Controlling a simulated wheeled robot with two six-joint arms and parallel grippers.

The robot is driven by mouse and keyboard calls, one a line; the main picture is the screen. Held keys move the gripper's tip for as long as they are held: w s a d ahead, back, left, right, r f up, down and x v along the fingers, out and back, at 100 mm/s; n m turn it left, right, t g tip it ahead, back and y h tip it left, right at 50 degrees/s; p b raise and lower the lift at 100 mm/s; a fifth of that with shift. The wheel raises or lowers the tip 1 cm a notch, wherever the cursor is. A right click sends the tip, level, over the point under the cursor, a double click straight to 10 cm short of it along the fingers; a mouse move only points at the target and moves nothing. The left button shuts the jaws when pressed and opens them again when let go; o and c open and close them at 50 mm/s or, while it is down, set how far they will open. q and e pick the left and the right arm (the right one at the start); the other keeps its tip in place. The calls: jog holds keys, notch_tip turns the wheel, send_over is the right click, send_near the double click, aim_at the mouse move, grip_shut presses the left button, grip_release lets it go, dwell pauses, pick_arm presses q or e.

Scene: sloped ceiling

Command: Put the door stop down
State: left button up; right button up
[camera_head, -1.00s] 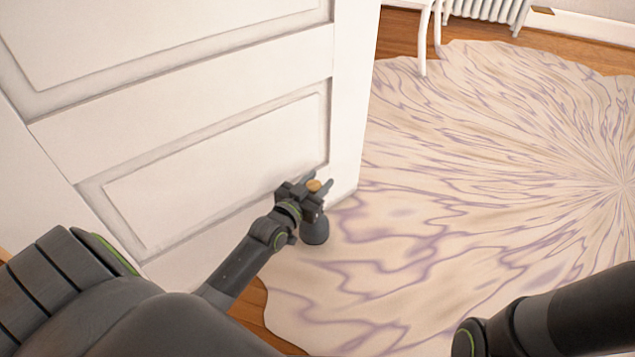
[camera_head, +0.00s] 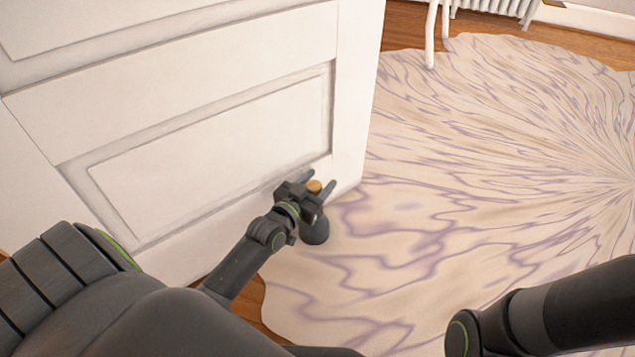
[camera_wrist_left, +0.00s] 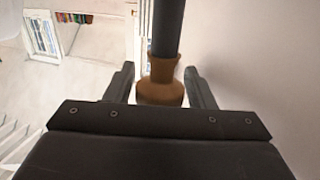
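The door stop has a dark cylindrical body (camera_head: 315,232) and an orange-brown knob (camera_head: 314,186). My left gripper (camera_head: 318,188) is shut on it, with the knob between its two fingers. In the head view the dark body hangs below the fingers, over the rug beside the door's lower edge. In the left wrist view the brown knob (camera_wrist_left: 161,88) sits between the fingers, and a dark shaft rises from it. Whether its base touches the rug is hard to tell. Only my right arm (camera_head: 550,315) shows at the lower right; its gripper is out of view.
A white panelled door (camera_head: 210,140) stands close along the left arm. A pale rug with purple veins (camera_head: 500,170) covers the floor to the right and looks clear. White furniture legs (camera_head: 431,40) and a radiator (camera_head: 495,8) stand at the back.

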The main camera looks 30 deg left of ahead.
pick_arm(q)
jog(key=shift+o, duration=0.7)
jog(key=shift+r, duration=0.2)
jog(key=s, duration=1.2)
jog(key=shift+a+r, duration=0.2)
jog(key=shift+r, duration=0.05)
